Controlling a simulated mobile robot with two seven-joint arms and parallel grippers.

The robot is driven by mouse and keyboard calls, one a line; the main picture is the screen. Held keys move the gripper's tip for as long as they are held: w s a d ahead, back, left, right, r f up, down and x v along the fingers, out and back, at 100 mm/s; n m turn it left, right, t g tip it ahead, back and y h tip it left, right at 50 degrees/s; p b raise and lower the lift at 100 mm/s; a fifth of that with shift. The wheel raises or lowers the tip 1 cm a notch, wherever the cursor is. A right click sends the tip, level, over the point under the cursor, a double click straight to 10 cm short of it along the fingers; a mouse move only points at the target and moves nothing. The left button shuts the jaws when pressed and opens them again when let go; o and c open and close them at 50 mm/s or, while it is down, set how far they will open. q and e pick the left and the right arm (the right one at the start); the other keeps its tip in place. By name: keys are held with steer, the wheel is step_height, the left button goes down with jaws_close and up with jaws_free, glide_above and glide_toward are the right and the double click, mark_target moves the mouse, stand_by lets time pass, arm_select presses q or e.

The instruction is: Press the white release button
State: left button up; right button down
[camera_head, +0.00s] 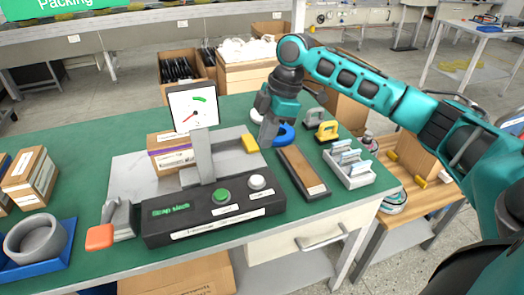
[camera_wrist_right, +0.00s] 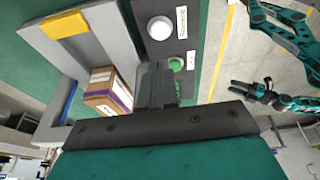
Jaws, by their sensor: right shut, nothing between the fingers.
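The white release button (camera_head: 257,182) sits on the right part of the black control box (camera_head: 170,225), with a label beside it. It also shows in the right wrist view (camera_wrist_right: 160,28). A green button (camera_head: 221,195) is to its left on the same box and also appears in the wrist view (camera_wrist_right: 176,64), partly behind the fingers. My right gripper (camera_head: 268,138) is shut and empty, pointing down above the bench, behind the white button and apart from it.
A grey press frame (camera_head: 202,158) rises behind the box, with a gauge screen (camera_head: 194,107) beyond it. A blue ring (camera_head: 284,134), a brown tray (camera_head: 302,172) and a white rack (camera_head: 349,165) stand to the right. An orange-ended lever (camera_head: 100,237) is at the box's left.

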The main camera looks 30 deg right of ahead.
arm_select(q)
steer(key=shift+w+d+r, duration=0.15)
steer(key=shift+w+r, duration=0.15)
steer(key=shift+r, duration=0.05)
arm_select(e)
steer(key=v, duration=0.3)
steer(key=shift+d+r, duration=0.1)
arm_select(q)
steer(key=shift+s+f, duration=0.1)
steer(key=shift+s, duration=0.1)
